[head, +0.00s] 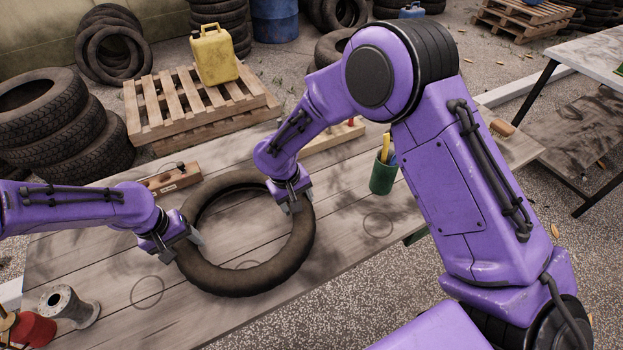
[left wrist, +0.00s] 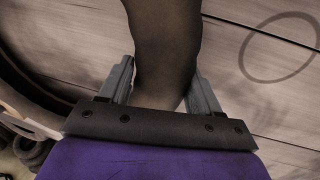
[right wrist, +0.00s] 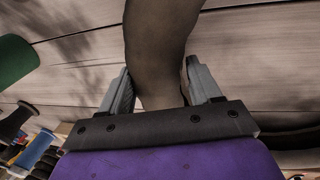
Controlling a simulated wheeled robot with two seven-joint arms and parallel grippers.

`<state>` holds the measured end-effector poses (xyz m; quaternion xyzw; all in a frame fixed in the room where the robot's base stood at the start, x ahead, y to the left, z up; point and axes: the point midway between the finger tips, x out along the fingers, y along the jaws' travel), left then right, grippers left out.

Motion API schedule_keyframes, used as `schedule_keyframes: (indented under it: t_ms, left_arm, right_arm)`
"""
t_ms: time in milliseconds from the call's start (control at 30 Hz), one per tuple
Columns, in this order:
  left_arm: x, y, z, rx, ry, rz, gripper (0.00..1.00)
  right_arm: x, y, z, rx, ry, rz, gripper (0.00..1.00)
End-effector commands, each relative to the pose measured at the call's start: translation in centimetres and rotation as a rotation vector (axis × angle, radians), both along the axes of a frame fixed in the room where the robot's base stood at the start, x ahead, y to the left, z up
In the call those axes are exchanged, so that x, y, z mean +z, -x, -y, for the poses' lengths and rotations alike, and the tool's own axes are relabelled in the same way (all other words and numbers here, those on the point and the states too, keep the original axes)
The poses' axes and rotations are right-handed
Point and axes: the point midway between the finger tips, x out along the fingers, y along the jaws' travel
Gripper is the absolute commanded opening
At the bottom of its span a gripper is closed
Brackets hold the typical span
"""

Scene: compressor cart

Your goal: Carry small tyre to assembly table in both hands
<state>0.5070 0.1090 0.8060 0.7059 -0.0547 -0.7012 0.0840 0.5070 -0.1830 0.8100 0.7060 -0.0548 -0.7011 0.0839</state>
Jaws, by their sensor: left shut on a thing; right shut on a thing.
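The small tyre (head: 250,281) is a dark brown ring over the grey plank table (head: 336,262) in the head view. I cannot tell whether it touches the planks. My left gripper (head: 186,245) is shut on its left side; the left wrist view shows the tyre (left wrist: 163,45) between the two fingers (left wrist: 160,88). My right gripper (head: 291,203) is shut on its right far side; the right wrist view shows the tyre (right wrist: 158,45) between the fingers (right wrist: 160,90). The part of the tyre under each gripper is partly hidden.
A green cup (head: 383,174) stands right of the tyre and a wooden box (head: 174,180) behind it. A metal spool (head: 68,306) and a red item (head: 33,331) are at the near left. Pallets (head: 160,117) and stacked tyres (head: 60,130) stand beyond. Another table (head: 592,55) is at the right.

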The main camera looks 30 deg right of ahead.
Motion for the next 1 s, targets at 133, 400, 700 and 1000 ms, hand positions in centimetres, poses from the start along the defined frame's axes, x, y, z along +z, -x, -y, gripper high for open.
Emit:
schedule_keyframes:
  t_ms: [133, 400, 700, 1000]
  left_arm:
    - [-0.1, 0.0, 0.0, 0.0, -0.001, 0.0, 0.89]
    - [0.1, 0.0, -0.1, 0.0, 0.0, 0.001, 0.89]
    - [6.3, -0.1, -1.3, 0.001, 0.002, 0.006, 0.89]
    - [11.3, 0.0, -2.3, 0.0, 0.0, 0.001, 0.89]
  right_arm:
    - [-0.1, 0.0, 0.0, 0.0, 0.001, 0.0, 0.89]
    - [-0.1, 0.0, 0.0, 0.0, 0.0, 0.0, 0.89]
    - [-0.1, 0.0, 0.0, 0.0, 0.0, 0.0, 0.89]
    - [-0.1, 0.0, 0.0, 0.0, 0.0, 0.0, 0.89]
